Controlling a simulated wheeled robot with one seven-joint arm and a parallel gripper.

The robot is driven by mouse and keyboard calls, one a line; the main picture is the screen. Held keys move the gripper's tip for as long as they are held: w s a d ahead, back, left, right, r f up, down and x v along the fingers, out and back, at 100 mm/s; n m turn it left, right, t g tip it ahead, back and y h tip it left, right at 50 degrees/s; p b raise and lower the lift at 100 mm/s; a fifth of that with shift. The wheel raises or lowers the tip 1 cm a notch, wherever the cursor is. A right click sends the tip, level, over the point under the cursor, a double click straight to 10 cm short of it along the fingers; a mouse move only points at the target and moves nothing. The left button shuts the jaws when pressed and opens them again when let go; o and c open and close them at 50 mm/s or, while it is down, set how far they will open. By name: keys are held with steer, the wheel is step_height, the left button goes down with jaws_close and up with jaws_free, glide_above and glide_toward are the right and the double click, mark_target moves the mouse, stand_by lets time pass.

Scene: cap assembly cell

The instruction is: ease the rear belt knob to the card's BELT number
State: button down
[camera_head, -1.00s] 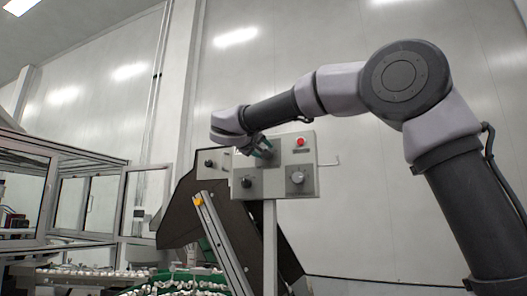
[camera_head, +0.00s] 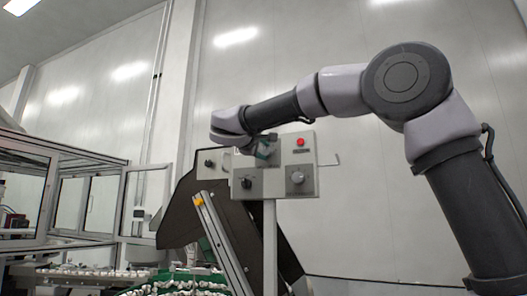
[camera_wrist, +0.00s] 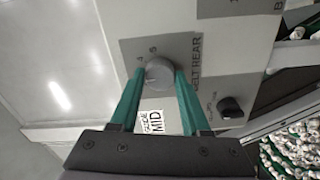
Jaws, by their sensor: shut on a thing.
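The rear belt knob (camera_wrist: 159,72) is a round grey knob on a grey plate marked BELT REAR, with numbers 4 and 5 printed beside it. My gripper (camera_wrist: 160,76) has green fingers shut on the knob, one on each side. In the head view my gripper (camera_head: 264,150) is at the upper part of the panel and hides this knob. A white card (camera_wrist: 153,122) reading GUIDE MID shows between the fingers, partly covered; no BELT number is readable on it. The pointer of the knob cannot be made out.
The grey control panel (camera_head: 272,182) stands on a post and carries a red button (camera_head: 300,142), a grey knob (camera_head: 298,177) and a black knob (camera_head: 247,183). Another black knob (camera_head: 209,163) is on the left plate. A conveyor with white caps (camera_head: 190,284) runs below.

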stand_by(0.4)
steer(key=shift+c, duration=1.9)
jaws_free()
steer(key=shift+s, duration=0.1)
steer(key=v, duration=1)
steer(key=shift+s, duration=0.3)
steer(key=shift+a, duration=0.15)
